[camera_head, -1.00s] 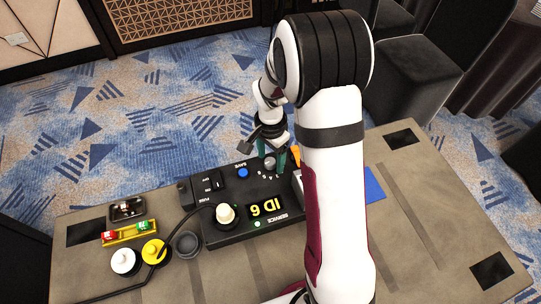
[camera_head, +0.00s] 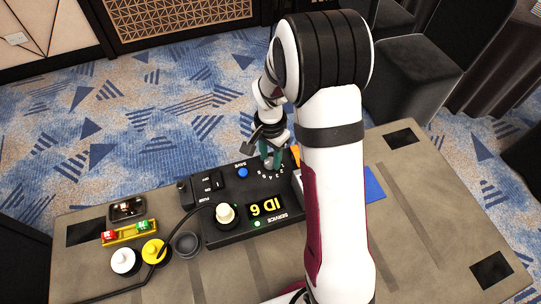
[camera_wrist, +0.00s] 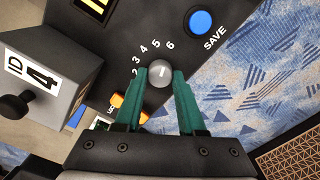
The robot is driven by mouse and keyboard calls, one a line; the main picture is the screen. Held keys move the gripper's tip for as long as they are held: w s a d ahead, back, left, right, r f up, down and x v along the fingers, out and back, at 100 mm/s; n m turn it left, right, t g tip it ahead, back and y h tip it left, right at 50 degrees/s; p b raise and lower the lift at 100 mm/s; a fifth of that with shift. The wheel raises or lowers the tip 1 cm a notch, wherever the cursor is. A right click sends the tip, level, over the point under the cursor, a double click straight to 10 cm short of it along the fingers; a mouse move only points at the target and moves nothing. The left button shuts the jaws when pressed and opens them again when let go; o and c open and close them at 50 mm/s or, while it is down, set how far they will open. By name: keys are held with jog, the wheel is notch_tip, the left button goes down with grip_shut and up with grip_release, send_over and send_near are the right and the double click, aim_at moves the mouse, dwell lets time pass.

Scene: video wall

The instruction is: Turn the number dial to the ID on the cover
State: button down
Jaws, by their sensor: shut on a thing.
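The number dial (camera_wrist: 160,73) is a round grey knob on the black control box, with the digits 2 to 6 printed in an arc beside it. A pale mark shows on its top; I cannot tell exactly which digit it points to. My gripper (camera_wrist: 159,76) is shut on the dial, one green fingertip on each side. In the head view, my gripper (camera_head: 270,160) is at the box's far edge. A grey cover (camera_wrist: 50,72) with a white "ID 4" label and a black knob stands left in the wrist view. The box's display (camera_head: 267,207) shows yellow "ID 6".
A blue SAVE button (camera_wrist: 201,22) sits close to the dial. An orange part (camera_wrist: 130,105) is beside my left finger. A cream plug (camera_head: 225,213) with a black cable stands on the box. White and yellow plugs and a yellow rack (camera_head: 130,233) are on the left.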

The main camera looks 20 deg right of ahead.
aim_at(270, 160)
jog(key=n, duration=1)
jog(key=shift+a, duration=0.1)
jog(key=shift+n, duration=0.4)
dwell(0.3)
jog(key=c, duration=0.5)
grip_release()
jog(key=shift+r, duration=0.15)
notch_tip(270, 160, up, 16)
jog(key=shift+f, duration=0.25)
